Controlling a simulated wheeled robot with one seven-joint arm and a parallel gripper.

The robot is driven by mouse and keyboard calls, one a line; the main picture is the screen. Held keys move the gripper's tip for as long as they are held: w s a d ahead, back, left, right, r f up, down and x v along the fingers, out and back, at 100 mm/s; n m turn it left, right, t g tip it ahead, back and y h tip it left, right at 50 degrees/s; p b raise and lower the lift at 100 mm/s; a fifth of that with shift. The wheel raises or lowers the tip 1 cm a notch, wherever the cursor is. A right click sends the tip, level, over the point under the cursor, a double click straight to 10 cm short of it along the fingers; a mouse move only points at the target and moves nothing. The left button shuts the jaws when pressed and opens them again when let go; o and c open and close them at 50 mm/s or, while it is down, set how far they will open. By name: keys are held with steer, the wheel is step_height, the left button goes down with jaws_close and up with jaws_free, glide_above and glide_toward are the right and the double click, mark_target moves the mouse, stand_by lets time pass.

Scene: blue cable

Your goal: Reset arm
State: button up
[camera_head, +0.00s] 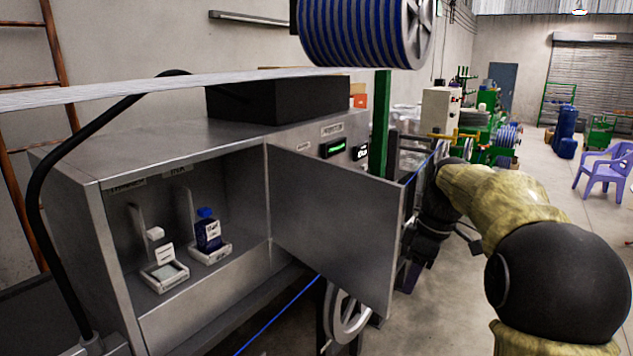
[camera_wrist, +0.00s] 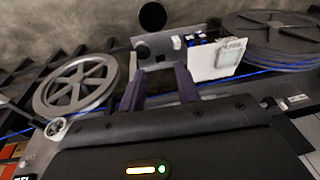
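My arm shows at the right of the head view, in a yellowish sleeve with black joints. Its dark end is beside the open metal cabinet door (camera_head: 345,225), and I cannot make out the fingers there. In the wrist view my gripper (camera_wrist: 160,85) has two dark purple fingers set apart, with nothing seen between them. A blue cable (camera_head: 280,318) runs diagonally below the door in the head view. It also passes as a blue line (camera_wrist: 250,76) behind the fingers in the wrist view.
The open cabinet (camera_head: 180,135) holds a blue-capped bottle (camera_head: 208,232) and a white-topped item (camera_head: 157,238) on separate small stands. A blue-wound spool (camera_head: 365,30) hangs above. The door stands close to my arm. A spoked wheel (camera_wrist: 76,86) lies left in the wrist view. Floor shows right, near a purple chair (camera_head: 605,170).

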steer(key=s+a+f+m+t+h+b, duration=0.1)
steer(key=s+a+f+m+b, duration=0.1)
steer(key=s+f+m, duration=0.4)
steer(key=s+a+f+m+t+h+b, duration=0.1)
steer(key=s+f+m+b, duration=0.4)
steer(key=s+f, duration=0.7)
step_height(320, 180, down, 8)
steer(key=shift+a+f+m+t+h, duration=0.1)
steer(key=shift+a+m+t+h, duration=0.25)
steer(key=shift+m, duration=0.15)
